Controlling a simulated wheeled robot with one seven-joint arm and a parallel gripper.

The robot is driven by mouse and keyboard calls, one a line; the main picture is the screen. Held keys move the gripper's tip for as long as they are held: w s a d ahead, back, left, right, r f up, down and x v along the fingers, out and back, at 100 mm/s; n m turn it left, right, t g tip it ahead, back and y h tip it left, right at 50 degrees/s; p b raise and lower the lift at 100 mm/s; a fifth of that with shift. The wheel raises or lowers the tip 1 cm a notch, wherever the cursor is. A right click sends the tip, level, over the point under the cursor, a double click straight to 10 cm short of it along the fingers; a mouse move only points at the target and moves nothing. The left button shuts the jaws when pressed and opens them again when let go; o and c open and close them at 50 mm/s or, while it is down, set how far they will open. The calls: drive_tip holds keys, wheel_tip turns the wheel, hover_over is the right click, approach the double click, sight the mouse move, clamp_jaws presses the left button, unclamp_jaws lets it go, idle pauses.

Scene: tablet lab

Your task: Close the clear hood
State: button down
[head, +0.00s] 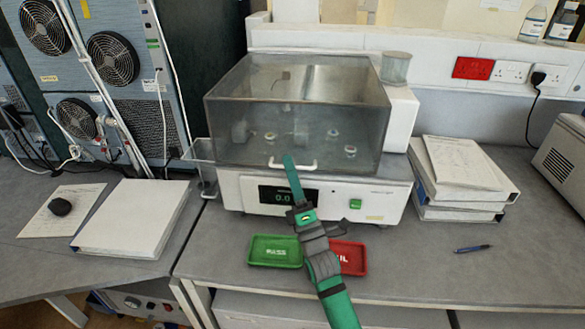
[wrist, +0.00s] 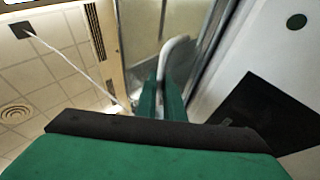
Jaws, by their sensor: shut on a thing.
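The clear hood (head: 300,100), a smoky see-through box, covers the top of the white tester (head: 230,187). Its front lower edge lies at or close to the tester's top; I cannot tell whether it touches. A white bar handle (head: 308,167) sits at the middle of that edge. My gripper (head: 289,160) reaches up from the front with its green fingers at the handle. In the wrist view the handle (wrist: 176,45) runs down between the fingers of my gripper (wrist: 161,92), which are shut on it. The fingers hide part of the handle.
A green PASS tray (head: 262,261) and a red tray (head: 354,258), partly behind my arm, lie in front of the tester. Binders and papers (head: 462,185) are stacked to the right, near a blue pen (head: 472,249). A white binder (head: 130,220) lies left. The right front bench is mostly clear.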

drive_tip(key=shift+w+f, duration=0.3)
drive_tip(key=shift+f, duration=0.05)
drive_tip(key=c, duration=2.2)
unclamp_jaws()
drive_tip(key=shift+o, duration=0.2)
drive_tip(key=shift+d, duration=0.1)
drive_tip(key=v, duration=1)
drive_tip(key=shift+s, duration=0.6)
drive_tip(key=shift+r, duration=0.1)
